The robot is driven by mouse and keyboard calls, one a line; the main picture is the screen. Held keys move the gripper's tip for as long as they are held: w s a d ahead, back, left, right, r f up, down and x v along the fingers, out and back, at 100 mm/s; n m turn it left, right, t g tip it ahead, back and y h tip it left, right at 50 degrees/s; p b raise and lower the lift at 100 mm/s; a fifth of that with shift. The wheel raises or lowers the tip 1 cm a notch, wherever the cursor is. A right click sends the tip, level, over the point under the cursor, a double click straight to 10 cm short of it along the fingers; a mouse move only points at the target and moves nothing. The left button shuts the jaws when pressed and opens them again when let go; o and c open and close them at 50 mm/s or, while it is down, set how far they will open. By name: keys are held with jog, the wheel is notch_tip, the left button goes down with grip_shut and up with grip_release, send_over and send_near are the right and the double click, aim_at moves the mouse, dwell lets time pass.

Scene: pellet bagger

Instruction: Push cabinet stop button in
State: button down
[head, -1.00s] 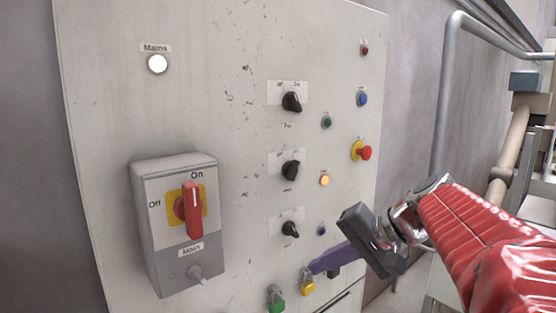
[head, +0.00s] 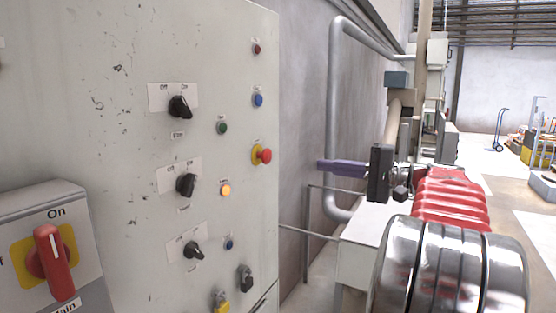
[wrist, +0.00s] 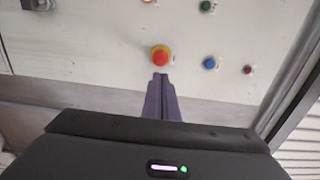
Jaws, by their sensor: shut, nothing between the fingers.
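The cabinet stop button (head: 265,155) is a red mushroom head on a yellow disc near the cabinet's right edge, and it sticks out from the panel. It also shows in the wrist view (wrist: 160,53), just beyond my fingertips. My gripper (head: 322,167) has purple fingers, shut and empty. In the head view it points left at about the button's height, with a visible gap between the fingertips and the red head. In the wrist view the fingertips (wrist: 160,78) line up with the button from side to side.
The panel also carries black rotary knobs (head: 186,184), a lit amber lamp (head: 225,190), a green button (head: 222,128), a blue button (head: 258,100) and a red main switch (head: 52,262). A grey pipe (head: 334,110) stands behind my gripper.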

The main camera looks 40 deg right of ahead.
aim_at(269, 157)
jog(key=shift+s, duration=0.1)
jog(key=x, duration=1.3)
jog(key=shift+w+a, duration=0.1)
jog(key=shift+w, duration=0.3)
